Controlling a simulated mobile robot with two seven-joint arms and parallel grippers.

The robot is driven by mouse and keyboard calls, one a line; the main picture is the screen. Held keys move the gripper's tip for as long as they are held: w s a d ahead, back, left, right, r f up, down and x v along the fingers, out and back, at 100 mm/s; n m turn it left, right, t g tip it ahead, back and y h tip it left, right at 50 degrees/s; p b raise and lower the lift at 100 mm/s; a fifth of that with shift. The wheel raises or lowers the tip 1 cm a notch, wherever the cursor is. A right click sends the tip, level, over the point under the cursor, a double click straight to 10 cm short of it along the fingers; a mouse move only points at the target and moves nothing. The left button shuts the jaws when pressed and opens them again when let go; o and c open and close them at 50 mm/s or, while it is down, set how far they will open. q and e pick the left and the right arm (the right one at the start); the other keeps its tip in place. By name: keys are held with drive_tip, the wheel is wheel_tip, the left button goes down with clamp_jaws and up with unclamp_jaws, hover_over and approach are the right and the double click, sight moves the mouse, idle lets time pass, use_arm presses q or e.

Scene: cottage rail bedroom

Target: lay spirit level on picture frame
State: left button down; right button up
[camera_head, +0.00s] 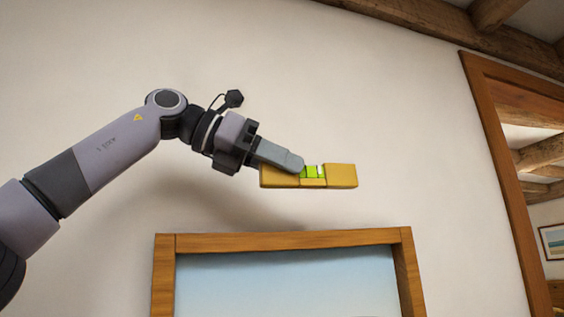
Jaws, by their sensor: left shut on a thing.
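The spirit level (340,176) is a short yellow bar with a green vial in its middle. My left gripper (298,166) comes in from the left and is shut on it near the middle. The level is held roughly horizontal in the air, above the picture frame (290,241) and apart from its top edge. The picture frame is wooden, with a pale blue picture, and hangs on the wall; its lower part is cut off by the view. My right gripper is not in view.
A pale plain wall (330,80) lies behind, with free room around the level. At the right is a wooden-framed opening (505,190) with another room and a small picture (554,241) beyond. Wooden beams (430,20) run along the ceiling.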

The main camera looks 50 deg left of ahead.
use_arm(q)
drive_tip(key=shift+w+a+f, duration=0.45)
drive_tip(key=shift+w+a, duration=0.05)
drive_tip(key=shift+a, duration=0.35)
drive_tip(key=shift+w+a+f, duration=0.45)
drive_tip(key=shift+a, duration=0.45)
drive_tip(key=shift+w+a+f, duration=0.45)
drive_tip(key=shift+w+a, duration=0.05)
drive_tip(key=shift+a, duration=0.35)
drive_tip(key=shift+w+a+f, duration=0.1)
drive_tip(key=shift+a+f, duration=0.05)
drive_tip(key=shift+f, duration=0.1)
drive_tip(key=shift+f+b, duration=0.95)
drive_tip(key=shift+f, duration=0.15)
drive_tip(key=c, duration=0.8)
unclamp_jaws()
drive_tip(key=v, duration=0.6)
drive_tip(key=shift+r+p, duration=0.1)
drive_tip(key=shift+p, duration=0.25)
drive_tip(key=shift+s+a, duration=0.25)
drive_tip(key=shift+s, duration=0.25)
